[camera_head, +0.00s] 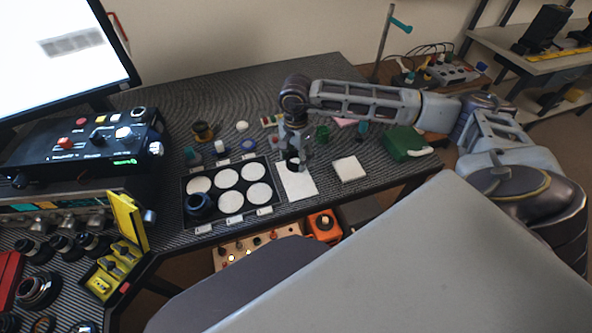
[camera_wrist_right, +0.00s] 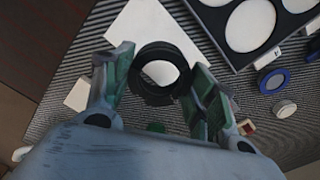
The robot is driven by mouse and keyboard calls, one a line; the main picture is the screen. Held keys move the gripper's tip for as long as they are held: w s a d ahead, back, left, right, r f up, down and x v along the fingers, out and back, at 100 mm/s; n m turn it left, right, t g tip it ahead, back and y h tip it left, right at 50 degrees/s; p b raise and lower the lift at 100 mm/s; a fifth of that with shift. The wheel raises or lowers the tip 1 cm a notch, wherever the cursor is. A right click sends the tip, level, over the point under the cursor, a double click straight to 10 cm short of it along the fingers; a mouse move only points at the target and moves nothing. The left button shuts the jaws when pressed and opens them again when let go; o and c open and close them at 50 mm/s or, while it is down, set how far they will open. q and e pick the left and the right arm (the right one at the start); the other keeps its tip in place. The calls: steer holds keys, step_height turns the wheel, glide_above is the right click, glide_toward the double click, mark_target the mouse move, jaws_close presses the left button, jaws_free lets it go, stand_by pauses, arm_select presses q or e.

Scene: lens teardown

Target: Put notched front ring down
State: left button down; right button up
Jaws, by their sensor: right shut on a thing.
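My right gripper (camera_head: 293,157) is above the white square sheet (camera_head: 301,188) on the bench, just right of the black tray (camera_head: 236,216). It is shut on a black ring, the notched front ring (camera_head: 292,167). In the right wrist view the ring (camera_wrist_right: 148,91) sits between the two fingers of the gripper (camera_wrist_right: 158,77), with the white sheet (camera_wrist_right: 138,30) showing beyond it. A pale surface shows through its opening. Any notch is too small to make out, and I cannot tell whether the ring touches the sheet. My left gripper is not in view.
The tray holds several white round pads, with a dark lens part (camera_head: 199,206) at its lower left. A white block (camera_head: 348,169) and a green box (camera_head: 401,143) stand to the right. Small caps and parts line the tray's back. A control box (camera_head: 85,141) stands left.

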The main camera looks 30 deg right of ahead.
steer(key=shift+f, duration=0.95)
steer(key=shift+f, duration=2.45)
steer(key=shift+f, duration=0.15)
steer(key=o, duration=1.2)
step_height(320, 180, up, 12)
steer(key=shift+r, duration=0.2)
steer(key=shift+f, duration=0.1)
